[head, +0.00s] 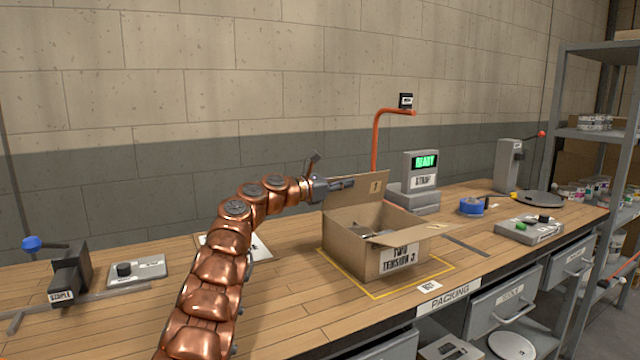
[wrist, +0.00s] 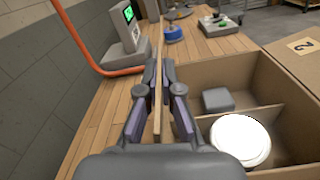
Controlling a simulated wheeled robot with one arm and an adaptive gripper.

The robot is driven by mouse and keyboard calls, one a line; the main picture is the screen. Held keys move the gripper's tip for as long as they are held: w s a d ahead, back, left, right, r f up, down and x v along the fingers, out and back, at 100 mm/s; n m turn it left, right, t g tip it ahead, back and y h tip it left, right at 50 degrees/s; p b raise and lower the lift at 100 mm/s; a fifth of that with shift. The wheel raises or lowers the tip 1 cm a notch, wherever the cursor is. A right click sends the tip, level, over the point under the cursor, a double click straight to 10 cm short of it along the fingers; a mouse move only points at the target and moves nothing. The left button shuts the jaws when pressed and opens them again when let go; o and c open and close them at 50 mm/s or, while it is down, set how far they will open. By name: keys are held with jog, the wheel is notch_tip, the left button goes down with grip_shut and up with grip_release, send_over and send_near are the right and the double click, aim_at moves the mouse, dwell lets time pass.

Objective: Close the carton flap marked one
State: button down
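The open carton (head: 352,250) stands on the packing bench. Its flap marked 1 (head: 364,190) stands upright at the back. In the wrist view this flap (wrist: 157,110) is seen edge-on, so its mark is hidden. My gripper (head: 345,184) is at the left end of the flap. In the wrist view the fingertips (wrist: 159,75) lie one on each side of the flap and look closed against it. A flap marked 2 (wrist: 303,46) is folded outward at the carton's far end. Inside the carton are a round white item (wrist: 240,138) and a grey block (wrist: 217,100).
A yellow outline (head: 437,273) surrounds the carton on the bench. An orange post (head: 375,140) and a grey unit with a READY screen (head: 422,170) stand behind it. A stapler (head: 68,275) is far left.

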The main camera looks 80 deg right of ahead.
jog(key=shift+s+f+y, duration=0.3)
jog(key=shift+s+f, duration=0.05)
jog(key=shift+s, duration=0.45)
jog(key=shift+f, duration=0.15)
jog(key=c, duration=1.7)
grip_release()
jog(key=shift+w+d+f, duration=0.1)
jog(key=shift+d, duration=0.1)
jog(key=o, duration=0.3)
jog(key=shift+w+a+r, duration=0.1)
jog(key=shift+r, duration=0.15)
jog(key=shift+o, duration=0.2)
jog(key=shift+w+r, duration=0.1)
